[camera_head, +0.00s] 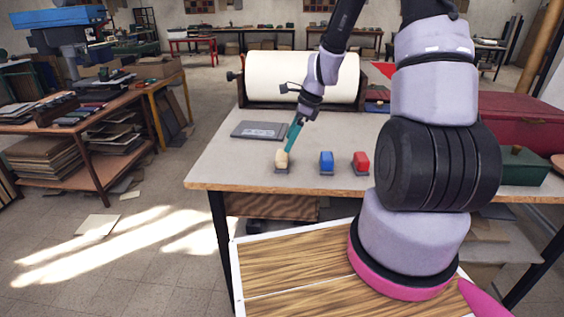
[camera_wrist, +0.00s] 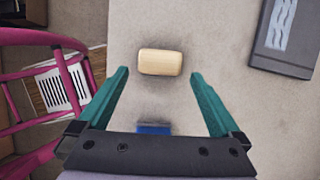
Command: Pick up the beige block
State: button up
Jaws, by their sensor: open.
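The beige block (camera_head: 282,158) stands near the front edge of the worktable, leftmost in a row of blocks. In the wrist view the beige block (camera_wrist: 160,62) lies crosswise, centred between and slightly beyond the teal fingertips. My gripper (camera_head: 291,146) points down at the block from just above and to its right in the head view. In the wrist view my gripper (camera_wrist: 160,74) is open and empty, with clear gaps on both sides of the block. Whether a fingertip touches the block cannot be told.
A blue block (camera_head: 326,162) and a red block (camera_head: 361,162) stand to the right. The blue block (camera_wrist: 153,128) is partly hidden by my gripper in the wrist view. A flat grey case (camera_head: 259,130) lies behind the beige block. A large white roll (camera_head: 300,78) stands at the back.

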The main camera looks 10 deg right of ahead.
aim_at(283, 154)
jog(key=x, duration=0.7)
jog(key=shift+f, duration=0.2)
jog(key=c, duration=1.4)
jog(key=shift+r, duration=5.05)
